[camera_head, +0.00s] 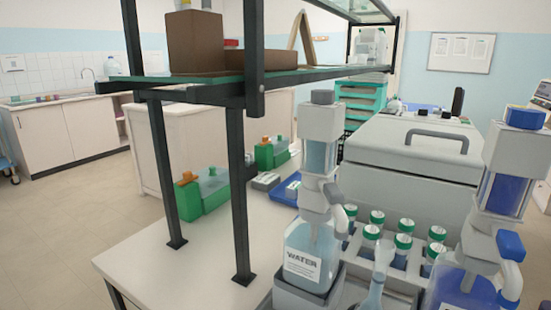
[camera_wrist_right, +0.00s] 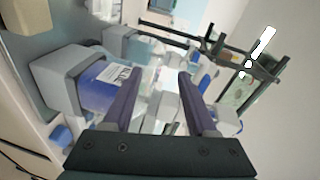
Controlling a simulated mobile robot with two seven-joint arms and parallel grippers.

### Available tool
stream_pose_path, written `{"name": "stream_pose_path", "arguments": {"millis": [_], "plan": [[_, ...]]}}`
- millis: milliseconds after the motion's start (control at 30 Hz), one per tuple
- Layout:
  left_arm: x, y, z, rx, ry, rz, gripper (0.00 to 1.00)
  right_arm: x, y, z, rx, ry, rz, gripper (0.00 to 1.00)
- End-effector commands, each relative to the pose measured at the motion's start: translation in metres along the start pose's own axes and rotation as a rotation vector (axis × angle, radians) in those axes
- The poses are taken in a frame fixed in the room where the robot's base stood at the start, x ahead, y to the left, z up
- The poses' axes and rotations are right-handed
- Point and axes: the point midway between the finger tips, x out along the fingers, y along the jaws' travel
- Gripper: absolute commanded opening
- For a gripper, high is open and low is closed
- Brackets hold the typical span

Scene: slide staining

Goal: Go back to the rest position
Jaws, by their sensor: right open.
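My right gripper (camera_wrist_right: 160,76) shows in the right wrist view. Its two dark fingers stand apart with nothing held between them. Beyond and to the left of the fingers is a dispenser with a blue body and a white label (camera_wrist_right: 104,88), seen tilted. Neither gripper shows in the head view. My left gripper is in neither view.
In the head view, a dispenser bottle labelled WATER (camera_head: 302,262) and a blue dispenser bottle (camera_head: 462,290) stand in front. Several green-capped bottles (camera_head: 403,243) sit between them. A dark-framed shelf (camera_head: 240,190) rises from the white bench (camera_head: 150,255). A grey lidded machine (camera_head: 408,150) stands behind.

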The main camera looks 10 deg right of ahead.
Motion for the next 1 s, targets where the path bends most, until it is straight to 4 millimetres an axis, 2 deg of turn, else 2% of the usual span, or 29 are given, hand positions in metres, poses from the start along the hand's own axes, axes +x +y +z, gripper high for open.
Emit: {"name": "stream_pose_path", "arguments": {"millis": [100, 200, 333, 467, 567, 667, 933, 1000], "plan": [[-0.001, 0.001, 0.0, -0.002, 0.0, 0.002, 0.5, 0.04, 0.03, 0.035, -0.135, 0.049, 0.131, 0.58], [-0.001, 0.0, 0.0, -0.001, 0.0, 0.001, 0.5, 0.068, 0.047, 0.059, -0.278, 0.053, 0.267, 0.58], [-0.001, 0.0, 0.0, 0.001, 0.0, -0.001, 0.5, 0.094, 0.057, 0.084, -0.467, 0.017, 0.447, 0.58], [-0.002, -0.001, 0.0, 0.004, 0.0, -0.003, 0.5, 0.106, 0.055, 0.1, -0.643, -0.059, 0.63, 0.58], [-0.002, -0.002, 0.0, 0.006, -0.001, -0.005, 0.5, 0.102, 0.05, 0.108, -0.755, -0.145, 0.768, 0.58], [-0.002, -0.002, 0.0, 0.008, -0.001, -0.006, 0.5, 0.091, 0.043, 0.114, -0.833, -0.247, 0.888, 0.58], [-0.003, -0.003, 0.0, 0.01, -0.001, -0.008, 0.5, 0.041, 0.018, 0.139, -0.895, -0.558, 1.092, 0.58], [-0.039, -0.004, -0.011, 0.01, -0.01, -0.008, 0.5, 0.034, -0.019, 0.132, -0.902, -0.567, 1.097, 0.58]]}}
